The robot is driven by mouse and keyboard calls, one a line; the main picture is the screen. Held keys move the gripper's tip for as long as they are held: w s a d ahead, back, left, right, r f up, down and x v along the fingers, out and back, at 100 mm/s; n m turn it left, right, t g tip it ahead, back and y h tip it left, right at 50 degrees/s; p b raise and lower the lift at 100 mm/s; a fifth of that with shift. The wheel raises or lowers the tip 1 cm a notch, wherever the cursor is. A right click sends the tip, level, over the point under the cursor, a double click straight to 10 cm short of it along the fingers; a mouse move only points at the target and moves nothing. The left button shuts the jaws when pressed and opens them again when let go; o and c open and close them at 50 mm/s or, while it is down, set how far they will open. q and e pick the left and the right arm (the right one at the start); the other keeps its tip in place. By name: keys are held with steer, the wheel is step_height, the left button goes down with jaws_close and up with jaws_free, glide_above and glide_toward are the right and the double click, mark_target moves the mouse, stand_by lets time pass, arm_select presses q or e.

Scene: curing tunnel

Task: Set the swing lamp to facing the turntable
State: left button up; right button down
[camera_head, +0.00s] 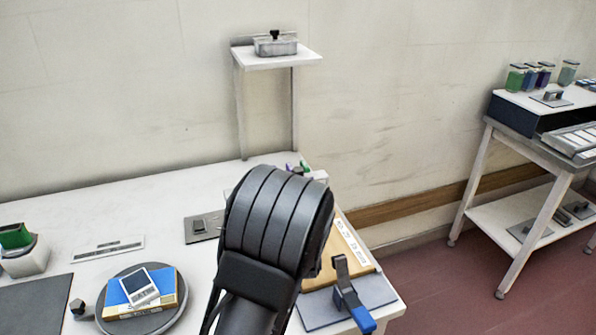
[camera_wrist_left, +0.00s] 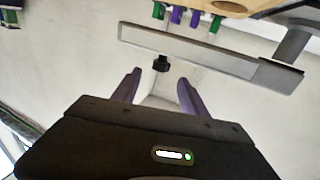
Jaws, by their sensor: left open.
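The turntable (camera_head: 170,321) is a round grey disc at the lower left of the head view. A blue and yellow box with a small white device lies on it. My black left arm covers the middle of the table and hides its own gripper there. In the left wrist view my left gripper (camera_wrist_left: 158,88) is open, its two fingers apart. A small black knob (camera_wrist_left: 161,63) shows just beyond the fingertips. Above it runs a long grey bar (camera_wrist_left: 190,50), possibly the swing lamp; which way it faces I cannot tell. In the head view no lamp is clearly visible.
A wall shelf (camera_head: 305,56) holds a grey metal box (camera_head: 276,47). A blue-handled clamp (camera_head: 350,295) stands beside a wooden board (camera_head: 350,250) at the table's right end. Green and purple pieces (camera_wrist_left: 175,15) show in the wrist view. A second bench (camera_head: 515,215) stands at right.

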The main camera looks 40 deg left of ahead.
mark_target(298, 169)
arm_select(q)
steer(key=x, duration=0.7)
steer(key=shift+w+a+p, duration=0.1)
steer(key=shift+a+p, duration=0.05)
steer(key=shift+p, duration=0.15)
steer(key=shift+c, duration=0.5)
jaws_close()
stand_by(0.6)
